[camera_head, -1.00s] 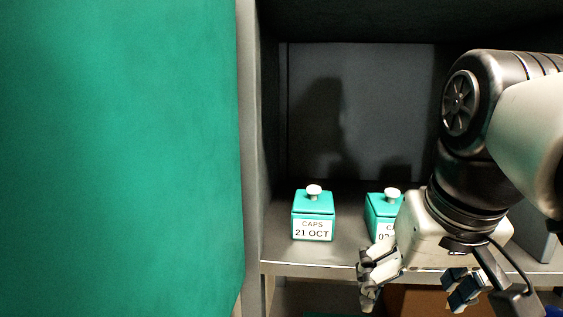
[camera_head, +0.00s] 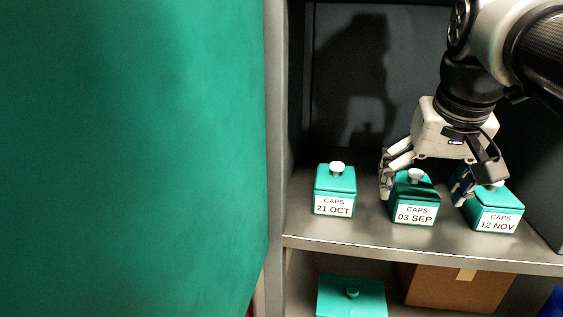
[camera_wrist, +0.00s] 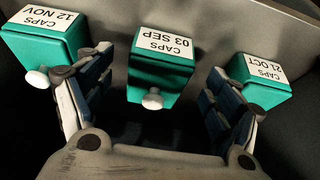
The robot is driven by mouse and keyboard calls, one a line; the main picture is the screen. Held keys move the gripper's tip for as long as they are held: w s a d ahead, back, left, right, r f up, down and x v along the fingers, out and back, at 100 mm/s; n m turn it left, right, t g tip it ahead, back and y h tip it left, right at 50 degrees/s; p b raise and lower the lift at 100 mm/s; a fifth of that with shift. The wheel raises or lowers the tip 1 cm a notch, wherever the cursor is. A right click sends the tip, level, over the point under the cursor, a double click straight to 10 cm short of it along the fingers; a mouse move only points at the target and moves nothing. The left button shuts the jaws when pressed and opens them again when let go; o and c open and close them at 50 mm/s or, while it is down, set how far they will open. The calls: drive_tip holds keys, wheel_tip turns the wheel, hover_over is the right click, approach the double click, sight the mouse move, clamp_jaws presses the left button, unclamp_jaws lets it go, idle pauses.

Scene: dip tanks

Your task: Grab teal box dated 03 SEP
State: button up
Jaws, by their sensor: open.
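The teal box labelled CAPS 03 SEP (camera_head: 415,213) stands upright on the shelf, in the middle of a row of three, with a pale knob on its lid. It also shows in the wrist view (camera_wrist: 160,75), upside down, between the fingers. My gripper (camera_head: 424,190) is open and empty, its fingers at either side of this box. In the wrist view the gripper (camera_wrist: 155,105) shows a gap between each finger and the box. The teal box labelled 21 OCT (camera_head: 334,190) stands to the left, and the one labelled 12 NOV (camera_head: 494,212) to the right, close to a finger.
The grey shelf (camera_head: 370,235) has a front edge just before the boxes. Below it are another teal box (camera_head: 350,296) and a brown carton (camera_head: 455,288). A large green panel (camera_head: 130,150) fills the left. A cabinet side wall (camera_head: 545,190) stands at the right.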

sight(416, 180)
drive_tip(key=w+f, duration=0.1)
drive_tip(key=w, duration=0.1)
drive_tip(key=w+d+f, duration=0.1)
drive_tip(key=w, duration=0.1)
drive_tip(key=shift+f, duration=0.4)
drive_tip(key=shift+s, duration=0.25)
drive_tip(key=shift+w+f, duration=0.1)
drive_tip(key=shift+w, duration=0.1)
drive_tip(key=shift+c, duration=1.2)
drive_tip(key=shift+s, duration=0.1)
drive_tip(key=c, duration=0.9)
